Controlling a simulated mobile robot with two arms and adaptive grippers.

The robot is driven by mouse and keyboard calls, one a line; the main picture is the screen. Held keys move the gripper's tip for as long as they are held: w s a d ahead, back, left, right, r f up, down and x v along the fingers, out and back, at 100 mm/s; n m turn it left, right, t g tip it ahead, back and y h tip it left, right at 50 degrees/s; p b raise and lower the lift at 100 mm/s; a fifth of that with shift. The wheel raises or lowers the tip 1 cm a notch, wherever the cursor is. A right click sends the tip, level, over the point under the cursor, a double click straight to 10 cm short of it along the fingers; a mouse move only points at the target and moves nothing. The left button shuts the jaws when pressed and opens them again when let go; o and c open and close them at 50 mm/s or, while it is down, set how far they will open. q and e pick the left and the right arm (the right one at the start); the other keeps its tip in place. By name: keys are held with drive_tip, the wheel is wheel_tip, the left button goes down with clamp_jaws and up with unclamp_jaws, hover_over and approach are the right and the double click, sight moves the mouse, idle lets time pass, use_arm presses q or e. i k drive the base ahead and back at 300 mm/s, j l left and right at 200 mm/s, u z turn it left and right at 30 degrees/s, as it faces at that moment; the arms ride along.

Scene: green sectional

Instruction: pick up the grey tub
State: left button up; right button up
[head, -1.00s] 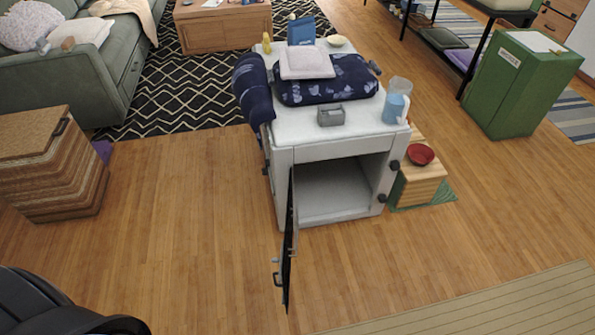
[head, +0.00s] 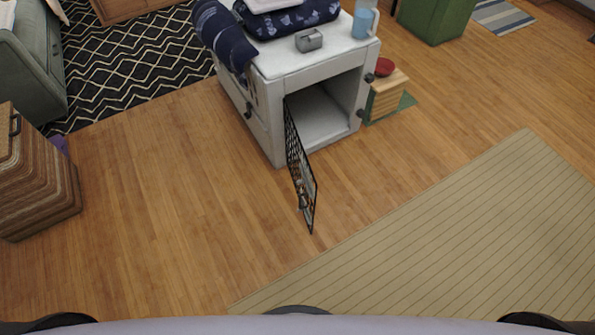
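A small grey tub (head: 309,40) sits on the white top of a cabinet (head: 283,64), near its front edge. It stands in front of a folded dark blue patterned cloth (head: 290,18). Neither of my grippers shows in the head view, so I cannot see whether they are open or shut. Only parts of my own body show along the bottom edge, well away from the tub.
The cabinet's dark door (head: 300,165) hangs open toward me. The wooden floor (head: 170,200) between is clear.

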sight(310, 40)
drive_tip(key=i+l+z, duration=0.25)
drive_tip(key=l, duration=0.15)
drive_tip(key=i+l+z, duration=0.2)
drive_tip(key=l, duration=0.2)
drive_tip(key=i+l+z, duration=0.45)
drive_tip(key=i+l, duration=0.25)
drive_tip(key=i+l+z, duration=0.2)
drive_tip(key=i+l, duration=0.15)
drive_tip(key=i, duration=0.25)
drive_tip(key=i+u, duration=0.35)
drive_tip(key=u, duration=0.15)
drive_tip(key=i+l+u, duration=0.1)
drive_tip(key=i+u, duration=0.25)
drive_tip(key=u, duration=0.15)
drive_tip(key=i+l+u, duration=0.25)
drive_tip(key=u, duration=0.2)
